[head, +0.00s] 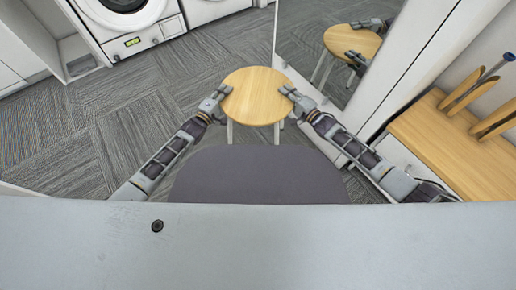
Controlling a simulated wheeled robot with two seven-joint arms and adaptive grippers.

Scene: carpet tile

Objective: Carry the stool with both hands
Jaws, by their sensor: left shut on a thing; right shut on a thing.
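The stool (257,97) has a round light-wood seat and pale metal legs, and stands in front of me in the head view. My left gripper (222,95) is shut on the left edge of the seat. My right gripper (290,93) is shut on the right edge of the seat. The seat looks roughly level. My own body hides the lower legs, so I cannot tell whether the feet touch the floor.
White washing machines (128,25) stand at the back left. A mirror (330,45) at the right reflects the stool and my grippers. A wooden bench (450,150) with wooden items on it is at the right. Grey carpet (140,105) is clear to the left.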

